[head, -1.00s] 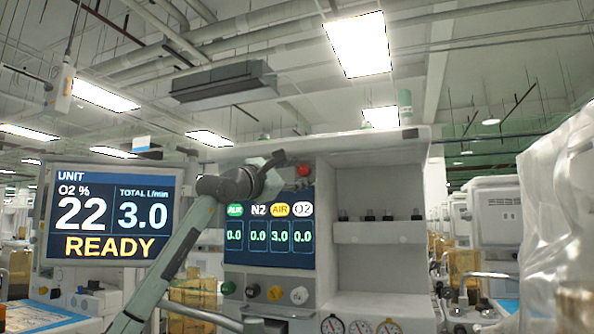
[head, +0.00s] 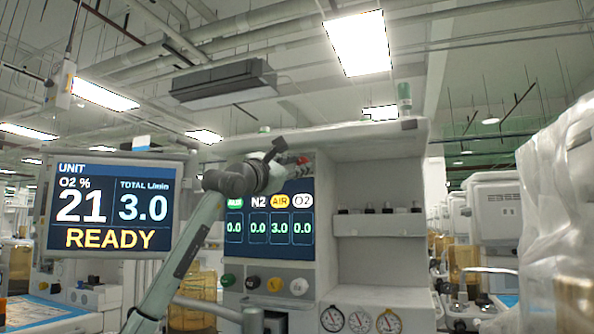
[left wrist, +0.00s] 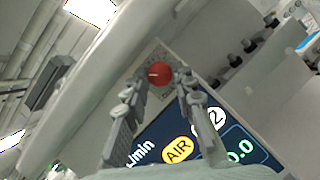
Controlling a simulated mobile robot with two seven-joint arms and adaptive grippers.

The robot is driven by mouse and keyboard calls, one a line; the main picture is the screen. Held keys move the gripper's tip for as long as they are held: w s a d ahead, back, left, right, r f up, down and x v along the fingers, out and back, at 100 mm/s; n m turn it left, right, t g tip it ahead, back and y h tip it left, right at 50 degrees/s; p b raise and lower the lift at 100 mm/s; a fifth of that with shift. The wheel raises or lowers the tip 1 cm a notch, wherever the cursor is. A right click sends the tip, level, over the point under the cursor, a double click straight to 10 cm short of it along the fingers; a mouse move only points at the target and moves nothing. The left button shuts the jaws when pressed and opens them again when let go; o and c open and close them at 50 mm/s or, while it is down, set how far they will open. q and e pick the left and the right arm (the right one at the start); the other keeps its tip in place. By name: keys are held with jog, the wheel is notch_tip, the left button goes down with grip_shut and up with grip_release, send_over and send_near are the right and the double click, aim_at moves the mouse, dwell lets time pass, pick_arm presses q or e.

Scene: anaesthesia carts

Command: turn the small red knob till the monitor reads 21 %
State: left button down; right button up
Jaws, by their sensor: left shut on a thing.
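The monitor (head: 113,207) at the left reads O2 % 21, total 3.0 L/min and READY. The small red knob (head: 305,159) sits at the top of the cart's panel, partly hidden by my left gripper (head: 289,157). In the left wrist view the red knob (left wrist: 160,73) shows a white mark and sits between the two fingertips of my left gripper (left wrist: 158,82), which is shut on it. My right gripper is not in view.
The cart's display (head: 268,228) below the knob reads 3.0 under AIR and 0.0 elsewhere. Black, yellow and white knobs (head: 274,285) and round gauges (head: 360,320) are lower down. A plastic-covered shape (head: 555,220) stands at the right.

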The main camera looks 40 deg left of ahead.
pick_arm(q)
jog(key=c, duration=1.3)
grip_release()
jog(key=shift+o, duration=0.2)
jog(key=shift+s, duration=0.1)
jog(key=v, duration=1.2)
